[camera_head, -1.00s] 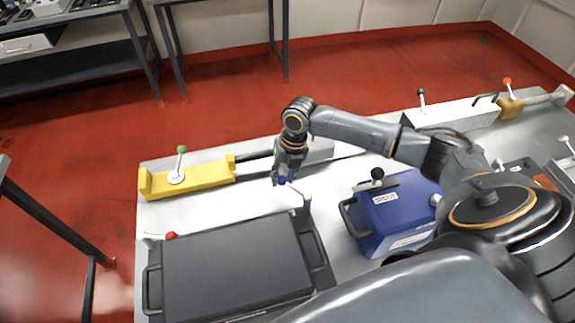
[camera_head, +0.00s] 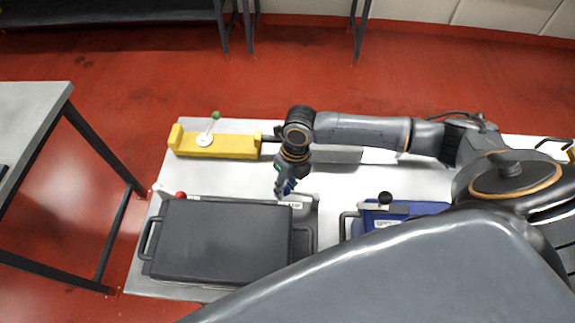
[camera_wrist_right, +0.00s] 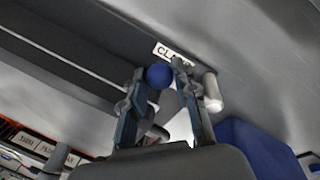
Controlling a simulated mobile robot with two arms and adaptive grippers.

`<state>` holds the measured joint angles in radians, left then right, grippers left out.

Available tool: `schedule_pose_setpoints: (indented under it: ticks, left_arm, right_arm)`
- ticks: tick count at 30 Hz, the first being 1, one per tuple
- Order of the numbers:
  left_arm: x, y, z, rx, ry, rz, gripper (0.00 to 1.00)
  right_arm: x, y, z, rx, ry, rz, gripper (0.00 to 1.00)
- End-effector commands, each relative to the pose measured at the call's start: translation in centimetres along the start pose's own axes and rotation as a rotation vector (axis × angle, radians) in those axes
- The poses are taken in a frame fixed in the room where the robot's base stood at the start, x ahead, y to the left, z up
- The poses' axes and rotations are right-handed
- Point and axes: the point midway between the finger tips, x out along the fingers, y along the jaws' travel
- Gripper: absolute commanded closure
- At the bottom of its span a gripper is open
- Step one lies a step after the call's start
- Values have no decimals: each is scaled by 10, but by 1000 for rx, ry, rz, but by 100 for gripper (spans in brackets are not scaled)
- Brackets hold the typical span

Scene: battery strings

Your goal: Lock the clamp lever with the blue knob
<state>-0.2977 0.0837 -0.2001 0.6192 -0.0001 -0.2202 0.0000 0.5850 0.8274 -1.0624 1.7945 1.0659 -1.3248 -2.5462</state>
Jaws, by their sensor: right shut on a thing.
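My right gripper (camera_head: 284,190) reaches down from the upper arm link to the far right part of the dark grey case (camera_head: 222,240). In the right wrist view the gripper (camera_wrist_right: 165,85) is shut on the blue knob (camera_wrist_right: 159,76) of the clamp lever, with the ball between its fingertips. A white label reading "CLA…" (camera_wrist_right: 175,53) lies just beyond the fingertips, partly covered. The lever's rod is mostly hidden by the fingers. In the head view only a little blue shows at the fingertips. My left gripper is not in view.
A yellow fixture (camera_head: 230,150) with a green-knobbed lever (camera_head: 215,116) stands behind the case. A red knob (camera_head: 181,195) sits at the case's far left corner. A blue box (camera_head: 405,212) with a black knob (camera_head: 385,197) stands to the right. Bare white tabletop (camera_head: 335,180) lies between.

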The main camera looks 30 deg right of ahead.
Motion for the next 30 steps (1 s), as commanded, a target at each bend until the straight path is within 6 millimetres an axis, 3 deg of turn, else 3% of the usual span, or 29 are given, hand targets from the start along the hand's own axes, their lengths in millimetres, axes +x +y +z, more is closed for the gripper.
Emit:
schedule_pose_setpoints:
  ticks: [21, 22, 25, 30]
  left_arm:
    - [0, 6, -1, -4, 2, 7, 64]
    - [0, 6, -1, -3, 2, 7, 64]
    - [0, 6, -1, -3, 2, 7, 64]
    - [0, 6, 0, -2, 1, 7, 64]
  right_arm:
    - [3, 7, -9, -73, 28, 6, 100]
    - [3, 7, -9, -73, 28, 6, 69]
    - [3, 7, -8, -73, 26, 6, 49]
    - [2, 6, -6, -74, 21, 4, 48]
